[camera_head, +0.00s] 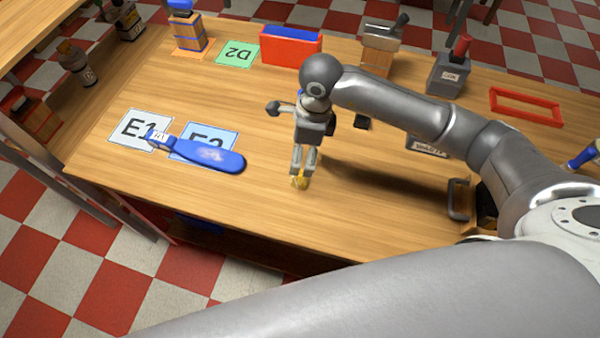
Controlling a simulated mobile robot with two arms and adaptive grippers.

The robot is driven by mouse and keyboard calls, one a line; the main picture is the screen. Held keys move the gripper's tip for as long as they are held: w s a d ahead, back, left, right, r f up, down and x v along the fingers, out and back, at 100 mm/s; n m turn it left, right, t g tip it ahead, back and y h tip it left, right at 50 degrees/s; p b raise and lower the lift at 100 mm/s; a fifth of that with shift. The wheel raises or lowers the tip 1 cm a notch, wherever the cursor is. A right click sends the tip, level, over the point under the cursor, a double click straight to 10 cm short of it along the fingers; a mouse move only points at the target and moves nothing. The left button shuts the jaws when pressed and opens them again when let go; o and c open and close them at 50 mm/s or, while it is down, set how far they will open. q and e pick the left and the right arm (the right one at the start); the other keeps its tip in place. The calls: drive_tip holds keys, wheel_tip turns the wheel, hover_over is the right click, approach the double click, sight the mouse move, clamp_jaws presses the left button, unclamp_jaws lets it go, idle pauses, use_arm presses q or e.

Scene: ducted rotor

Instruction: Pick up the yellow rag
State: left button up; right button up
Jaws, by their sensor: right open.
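A small patch of yellow, seemingly the yellow rag (300,183), shows on the wooden table right at the fingertips of my right gripper. Most of it is hidden by the fingers. My right gripper (302,170) points down over it with its jaws open, a narrow gap between the fingers. I cannot tell whether the fingers touch the rag. My left gripper is not in view.
A blue paddle-like object (215,158) lies left of my right gripper across the E1 card (133,130) and another card. A red-and-blue bin (291,47), a green D2 card (238,53) and a red tray frame (525,106) are farther back. The front middle of the table is clear.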

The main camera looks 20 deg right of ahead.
sight(300, 173)
drive_tip(key=f, duration=0.4)
drive_tip(key=shift+a+f+p, duration=0.3)
drive_tip(key=shift+f+p, duration=0.05)
drive_tip(key=shift+p, duration=0.05)
drive_tip(key=f, duration=0.1)
drive_tip(key=f+p, duration=0.1)
drive_tip(key=f, duration=0.1)
drive_tip(key=f+p, duration=0.1)
drive_tip(key=shift+s+a+f, duration=0.15)
drive_tip(key=shift+s+f, duration=0.1)
drive_tip(key=shift+f, duration=0.5)
drive_tip(key=shift+c, duration=0.3)
drive_tip(key=c, duration=1)
drive_tip(key=shift+r, duration=0.2)
drive_tip(key=shift+c, duration=0.3)
